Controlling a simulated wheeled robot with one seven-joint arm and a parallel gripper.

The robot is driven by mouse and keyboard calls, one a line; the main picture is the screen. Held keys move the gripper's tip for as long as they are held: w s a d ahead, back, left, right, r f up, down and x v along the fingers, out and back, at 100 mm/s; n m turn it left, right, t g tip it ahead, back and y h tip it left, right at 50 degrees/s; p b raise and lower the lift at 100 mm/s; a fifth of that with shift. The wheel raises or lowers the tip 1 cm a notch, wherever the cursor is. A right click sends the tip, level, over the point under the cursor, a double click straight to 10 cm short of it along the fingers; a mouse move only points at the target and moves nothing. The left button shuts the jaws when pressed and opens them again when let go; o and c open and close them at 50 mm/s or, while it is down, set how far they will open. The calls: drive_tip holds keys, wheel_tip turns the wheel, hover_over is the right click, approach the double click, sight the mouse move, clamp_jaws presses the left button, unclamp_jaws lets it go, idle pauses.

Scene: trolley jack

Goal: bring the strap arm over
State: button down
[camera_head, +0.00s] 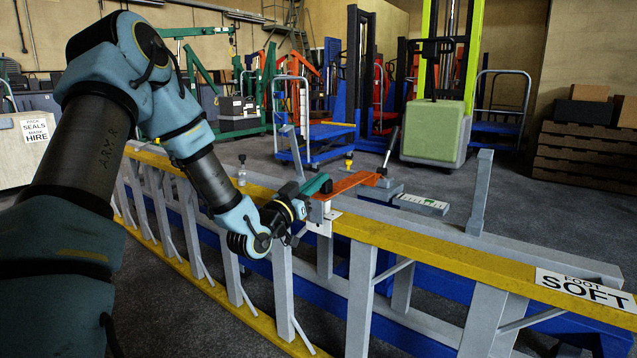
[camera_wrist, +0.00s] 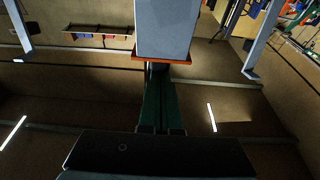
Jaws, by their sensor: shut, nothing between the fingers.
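An orange strap arm (camera_head: 350,184) lies across the top of the yellow and grey frame (camera_head: 420,245) in the head view, its far end by a grey block with a dark upright lever (camera_head: 391,147). My gripper (camera_head: 322,184) is at the near, left end of the strap arm, its green fingers shut and empty. I cannot tell whether they touch it. In the wrist view my fingers (camera_wrist: 160,85) point up the picture toward an orange edge (camera_wrist: 160,57) in front of a grey block (camera_wrist: 165,28). The fingers hide part of what lies behind them.
Blue trolleys (camera_head: 320,135) and a green-topped lift block (camera_head: 436,130) stand behind. Open floor lies between them and the frame.

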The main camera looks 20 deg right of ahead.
drive_tip(key=shift+a+f, duration=0.3)
drive_tip(key=shift+f, duration=0.55)
drive_tip(key=shift+s+a+f, duration=0.1)
drive_tip(key=shift+s+a, duration=0.1)
drive_tip(key=shift+a, duration=0.05)
drive_tip(key=r+p+v, duration=0.1)
drive_tip(key=v, duration=0.8)
drive_tip(key=shift+s+a, duration=0.2)
drive_tip(key=shift+a, duration=0.05)
drive_tip(key=shift+r, duration=0.2)
